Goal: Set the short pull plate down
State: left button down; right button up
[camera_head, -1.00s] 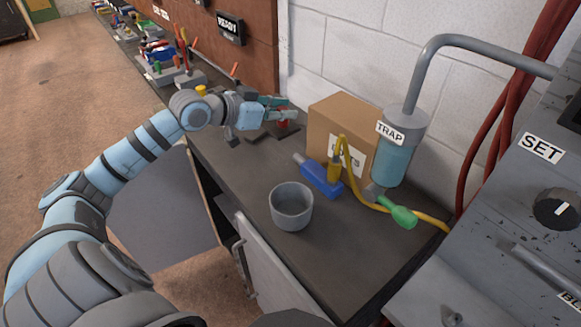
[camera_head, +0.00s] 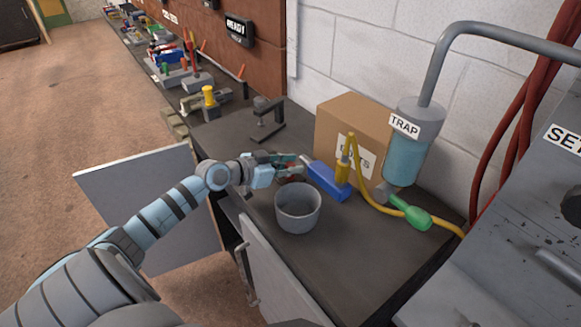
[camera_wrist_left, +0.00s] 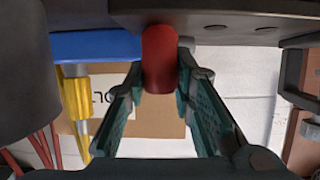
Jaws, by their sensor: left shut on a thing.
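My left gripper (camera_head: 289,166) is shut on a red rounded piece, low over the bench (camera_head: 330,250) between the grey pot and the blue tool. In the left wrist view the red piece (camera_wrist_left: 160,60) stands between the two green-lined fingertips (camera_wrist_left: 160,82). I take it for the grip of the short pull plate. The plate part cannot be made out clearly, and I cannot tell whether it touches the bench. My right gripper is not in view.
A grey pot (camera_head: 298,208) stands just in front of the gripper. A dark stand (camera_head: 266,125) is behind. The bench's front right is clear.

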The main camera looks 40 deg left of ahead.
pick_arm(q)
jog(key=c, duration=1.4)
grip_release()
jog(key=shift+o, duration=0.2)
jog(key=shift+d, duration=0.1)
jog(key=shift+s+r, duration=0.1)
jog(key=shift+r, duration=0.05)
jog(key=p+v, duration=0.6)
jog(key=v, duration=0.6)
jog(key=shift+f, duration=0.25)
